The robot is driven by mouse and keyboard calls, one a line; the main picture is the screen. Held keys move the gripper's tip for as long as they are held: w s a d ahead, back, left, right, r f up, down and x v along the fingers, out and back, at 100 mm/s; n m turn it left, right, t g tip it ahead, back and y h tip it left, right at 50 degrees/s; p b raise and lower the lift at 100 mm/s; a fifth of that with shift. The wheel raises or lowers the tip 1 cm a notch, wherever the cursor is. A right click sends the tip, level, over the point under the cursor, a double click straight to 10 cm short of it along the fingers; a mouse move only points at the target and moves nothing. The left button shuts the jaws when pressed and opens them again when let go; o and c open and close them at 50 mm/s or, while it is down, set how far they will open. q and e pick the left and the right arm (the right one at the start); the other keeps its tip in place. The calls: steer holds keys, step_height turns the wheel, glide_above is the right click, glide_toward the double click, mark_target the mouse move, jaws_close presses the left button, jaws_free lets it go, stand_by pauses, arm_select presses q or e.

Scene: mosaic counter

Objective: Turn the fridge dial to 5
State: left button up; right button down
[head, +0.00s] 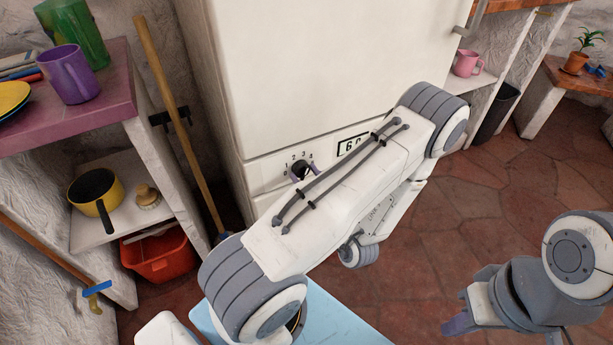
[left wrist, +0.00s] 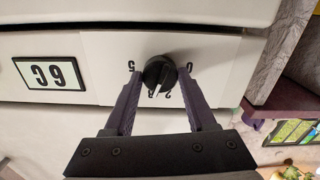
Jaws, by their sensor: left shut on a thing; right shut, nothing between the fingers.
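The fridge dial (head: 301,168) is a small black knob on the white panel low on the fridge (head: 330,60), with numbers around it. In the left wrist view the dial (left wrist: 159,73) appears upside down, with 5 at its left and 0 at its right. Its white mark points roughly between 2 and 3. My left gripper (left wrist: 158,76) is shut on the dial, one purple finger on each side; in the head view its arm partly covers the panel. My right gripper (head: 458,322) is shut and empty at the lower right, away from the fridge.
A display plate (head: 351,145) sits right of the dial. A broom handle (head: 172,110) leans left of the fridge. A shelf (head: 88,115) holds a purple mug (head: 67,74) and a yellow pan (head: 94,193). A red bin (head: 158,255) stands below. Tiled floor (head: 520,165) is open at right.

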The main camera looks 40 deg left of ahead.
arm_select(q)
steer(key=m+p, duration=0.2)
steer(key=m, duration=0.1)
steer(key=shift+r+p, duration=0.2)
steer(key=shift+p, duration=0.15)
steer(key=m+p, duration=0.3)
steer(key=m, duration=0.1)
steer(key=shift+m, duration=0.3)
steer(key=m+p, duration=0.2)
steer(key=m, duration=0.2)
steer(key=shift+f+m+p, duration=0.1)
steer(key=shift+m+p, duration=0.7)
steer(key=shift+m, duration=1.3)
steer(key=o, duration=1.4)
